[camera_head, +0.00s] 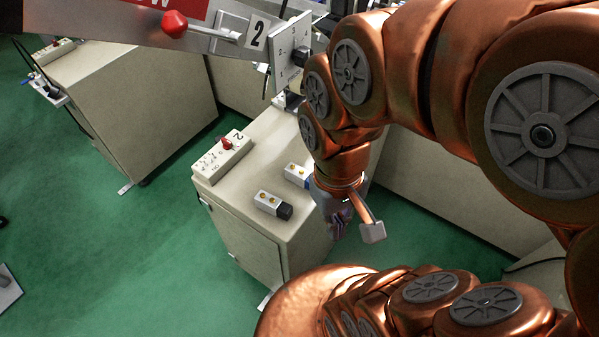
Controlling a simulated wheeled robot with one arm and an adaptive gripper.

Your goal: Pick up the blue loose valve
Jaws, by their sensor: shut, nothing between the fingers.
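The blue loose valve (296,173) is a small silver block with yellow round spots and a blue end. It lies on top of the beige cabinet (250,182), and its right end is partly hidden behind my wrist. My gripper (338,228) points down at the cabinet's right front edge, to the right of and nearer than the blue valve. Its dark fingers are small in view and look closed with nothing held. It appears apart from the valve.
A similar valve with a black end (273,205) lies in front and left of the blue one. A control box with a red knob (226,145) sits at the cabinet's left. A panel marked 2 (257,32) stands behind. Green floor (150,265) is open at left.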

